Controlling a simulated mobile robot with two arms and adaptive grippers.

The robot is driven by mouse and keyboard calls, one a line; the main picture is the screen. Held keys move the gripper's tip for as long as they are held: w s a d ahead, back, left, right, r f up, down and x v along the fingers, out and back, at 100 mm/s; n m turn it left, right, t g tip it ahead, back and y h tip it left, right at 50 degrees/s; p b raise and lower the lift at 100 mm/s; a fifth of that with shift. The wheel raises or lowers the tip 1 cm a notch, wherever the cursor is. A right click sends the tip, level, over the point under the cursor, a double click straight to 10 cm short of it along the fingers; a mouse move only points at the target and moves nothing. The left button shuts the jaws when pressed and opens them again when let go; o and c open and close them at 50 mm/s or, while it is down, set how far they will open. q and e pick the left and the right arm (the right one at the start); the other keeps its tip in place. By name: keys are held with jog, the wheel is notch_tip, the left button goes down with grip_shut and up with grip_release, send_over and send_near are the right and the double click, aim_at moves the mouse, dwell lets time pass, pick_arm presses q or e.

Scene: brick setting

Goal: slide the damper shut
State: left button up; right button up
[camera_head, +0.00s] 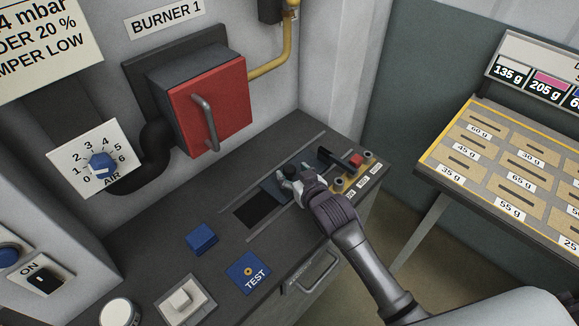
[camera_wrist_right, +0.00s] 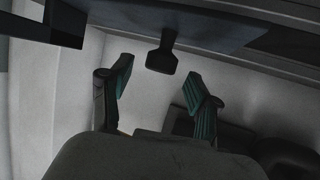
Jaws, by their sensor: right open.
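The damper is a flat blue-grey plate (camera_head: 270,193) between two rails on the dark counter, with a black knob (camera_head: 291,171) on it. A dark rectangular opening (camera_head: 254,210) lies uncovered left of the plate. My right gripper (camera_head: 291,178) is at the knob. In the right wrist view the plate (camera_wrist_right: 205,27) and its knob (camera_wrist_right: 162,56) show. There my right gripper (camera_wrist_right: 160,78) is open, with its fingertips on either side of the knob's end and clear gaps between. My left gripper is not in view.
A black lever (camera_head: 338,160) and a red button (camera_head: 356,160) stand just behind the right gripper. A blue block (camera_head: 202,238), a TEST plate (camera_head: 248,272) and a white switch (camera_head: 183,298) are at the front left. A red burner door (camera_head: 210,112) is above the counter.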

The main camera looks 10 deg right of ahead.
aim_at(291, 170)
jog(key=shift+x, duration=1.65)
grip_shut()
